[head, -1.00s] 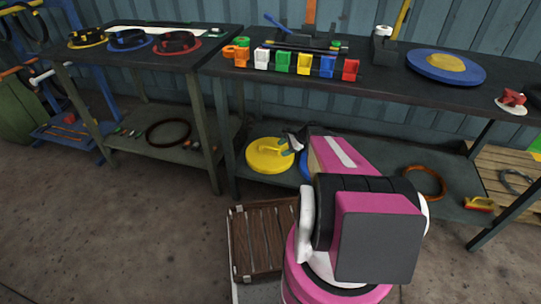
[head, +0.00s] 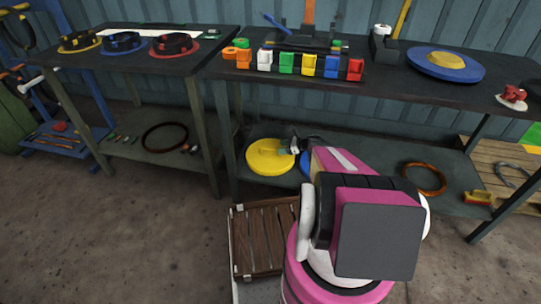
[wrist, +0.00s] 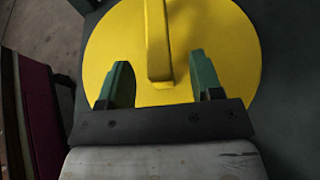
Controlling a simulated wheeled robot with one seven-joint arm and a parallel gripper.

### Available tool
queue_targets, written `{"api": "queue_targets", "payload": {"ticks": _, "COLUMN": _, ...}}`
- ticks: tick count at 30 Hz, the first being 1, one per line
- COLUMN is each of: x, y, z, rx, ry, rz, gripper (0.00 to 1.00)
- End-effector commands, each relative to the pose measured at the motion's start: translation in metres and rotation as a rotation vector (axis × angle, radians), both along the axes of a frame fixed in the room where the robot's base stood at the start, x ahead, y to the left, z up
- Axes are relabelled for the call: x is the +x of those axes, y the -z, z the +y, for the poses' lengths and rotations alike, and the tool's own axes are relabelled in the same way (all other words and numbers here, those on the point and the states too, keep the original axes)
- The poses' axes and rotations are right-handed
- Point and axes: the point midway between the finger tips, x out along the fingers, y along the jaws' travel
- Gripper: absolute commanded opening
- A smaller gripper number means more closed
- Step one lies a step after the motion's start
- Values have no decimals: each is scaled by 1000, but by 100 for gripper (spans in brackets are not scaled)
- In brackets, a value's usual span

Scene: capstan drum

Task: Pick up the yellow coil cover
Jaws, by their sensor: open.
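The yellow coil cover (head: 264,160) is a round disc lying on the lower shelf of the right bench. In the wrist view the cover (wrist: 225,40) fills the upper middle, with a raised yellow bar handle (wrist: 157,40) across it. My gripper (wrist: 162,82) is open, with its two green fingers apart over the disc. The near end of the handle shows between the fingers, touching neither in the picture. I cannot tell how far the fingertips are above the disc. In the head view my gripper (head: 292,148) is at the cover's right side, partly hidden by my arm.
A blue item (head: 304,162) shows just right of the cover, mostly hidden by my arm. A brown ring (head: 424,178) lies farther right on the same shelf. The bench top (head: 385,85) overhangs the shelf, and a bench leg (head: 229,150) stands left of the cover.

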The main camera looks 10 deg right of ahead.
Motion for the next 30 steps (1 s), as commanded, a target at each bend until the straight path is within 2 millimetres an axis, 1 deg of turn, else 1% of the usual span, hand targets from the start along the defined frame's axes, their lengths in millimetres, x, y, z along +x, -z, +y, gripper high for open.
{"api": "queue_targets", "payload": {"ticks": 6, "x": 9, "y": 9, "z": 27, "rx": -1, "ry": -2, "rz": 0, "gripper": 60}}
{"api": "queue_targets", "payload": {"ticks": 9, "x": 14, "y": 14, "z": 37, "rx": -1, "ry": -1, "rz": 0, "gripper": 60}}
{"api": "queue_targets", "payload": {"ticks": 12, "x": 15, "y": 16, "z": 41, "rx": -1, "ry": 0, "rz": 0, "gripper": 60}}
{"api": "queue_targets", "payload": {"ticks": 17, "x": 15, "y": 15, "z": 40, "rx": -1, "ry": 0, "rz": 0, "gripper": 60}}
{"api": "queue_targets", "payload": {"ticks": 20, "x": 14, "y": 15, "z": 40, "rx": -1, "ry": 0, "rz": 0, "gripper": 30}}
{"api": "queue_targets", "payload": {"ticks": 21, "x": 14, "y": 15, "z": 40, "rx": -1, "ry": 0, "rz": 0, "gripper": 17}}
{"api": "queue_targets", "payload": {"ticks": 22, "x": 14, "y": 15, "z": 40, "rx": -1, "ry": 0, "rz": 0, "gripper": 8}}
{"api": "queue_targets", "payload": {"ticks": 23, "x": 14, "y": 15, "z": 40, "rx": -1, "ry": 0, "rz": 0, "gripper": 0}}
{"api": "queue_targets", "payload": {"ticks": 30, "x": 14, "y": 15, "z": 40, "rx": 0, "ry": 0, "rz": -1, "gripper": 0}}
